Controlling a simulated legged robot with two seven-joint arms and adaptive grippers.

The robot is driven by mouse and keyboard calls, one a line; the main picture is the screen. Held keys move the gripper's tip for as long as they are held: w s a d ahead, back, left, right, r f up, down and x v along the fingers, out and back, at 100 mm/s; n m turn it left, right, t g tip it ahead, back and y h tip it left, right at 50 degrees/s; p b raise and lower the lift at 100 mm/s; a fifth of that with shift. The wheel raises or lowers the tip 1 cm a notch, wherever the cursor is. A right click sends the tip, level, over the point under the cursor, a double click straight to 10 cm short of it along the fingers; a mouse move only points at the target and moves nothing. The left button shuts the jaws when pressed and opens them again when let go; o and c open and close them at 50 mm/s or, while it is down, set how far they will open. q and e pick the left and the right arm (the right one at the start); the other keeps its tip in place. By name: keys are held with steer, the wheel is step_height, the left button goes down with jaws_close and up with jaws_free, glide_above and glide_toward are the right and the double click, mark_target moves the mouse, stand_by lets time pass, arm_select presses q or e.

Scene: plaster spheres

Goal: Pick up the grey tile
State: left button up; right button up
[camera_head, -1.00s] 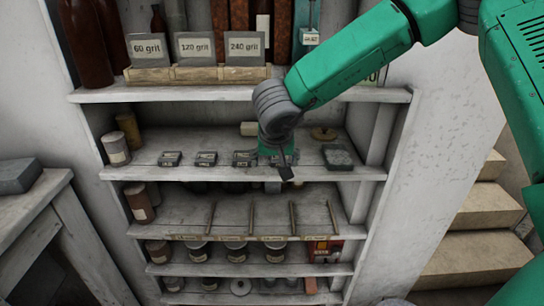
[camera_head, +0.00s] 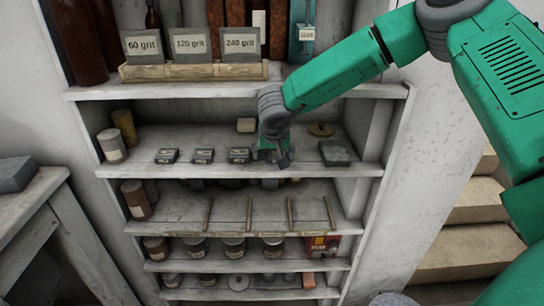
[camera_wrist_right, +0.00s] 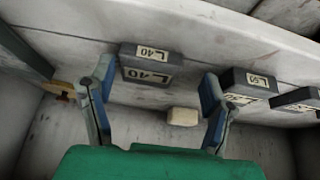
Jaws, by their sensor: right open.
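A flat, dark grey square tile (camera_head: 335,153) lies at the right end of the middle shelf, right of my right gripper (camera_head: 276,155). A row of small dark grey blocks with pale labels, one of them here (camera_head: 239,155), lies to the gripper's left. In the right wrist view, my right gripper (camera_wrist_right: 154,92) is open and empty. Beyond its fingers, between them in the picture, is a grey block marked L 40 (camera_wrist_right: 146,66). A block marked L 50 (camera_wrist_right: 248,84) is by the right finger. In the head view my gripper hides the L 40 block. My left gripper is not in view.
The shelf board above (camera_head: 230,92) hangs over the gripper. A cream block (camera_head: 246,125) and a round wooden disc (camera_head: 321,130) sit behind it. Jars (camera_head: 112,145) stand at the left end.

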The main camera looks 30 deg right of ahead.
steer(key=shift+d+f, duration=0.1)
steer(key=shift+d, duration=0.35)
steer(key=shift+c, duration=1.3)
steer(key=shift+d+f, duration=0.15)
steer(key=shift+d, duration=0.5)
steer(key=c, duration=1.1)
steer(key=shift+d, duration=0.1)
steer(key=shift+a, duration=0.4)
steer(key=shift+a+r, duration=0.35)
steer(key=shift+a, duration=0.05)
steer(key=s+a+b, duration=0.2)
steer(key=s+a, duration=0.7)
steer(key=s, duration=0.6)
arm_select(q)
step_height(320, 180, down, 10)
steer(key=b, duration=0.7)
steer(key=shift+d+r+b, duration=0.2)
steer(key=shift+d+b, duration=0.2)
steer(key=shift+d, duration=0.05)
arm_select(e)
steer(key=a+f+n+y, duration=0.1)
steer(key=f+n, duration=0.1)
steer(key=f, duration=0.1)
steer(key=s+a+f+n+y, duration=0.1)
steer(key=a+f+n, duration=0.1)
steer(key=f, duration=0.1)
steer(key=s+a+f+n+t+y, duration=0.1)
steer(key=a+f+n, duration=0.1)
steer(key=f, duration=0.1)
steer(key=shift+s, duration=0.15)
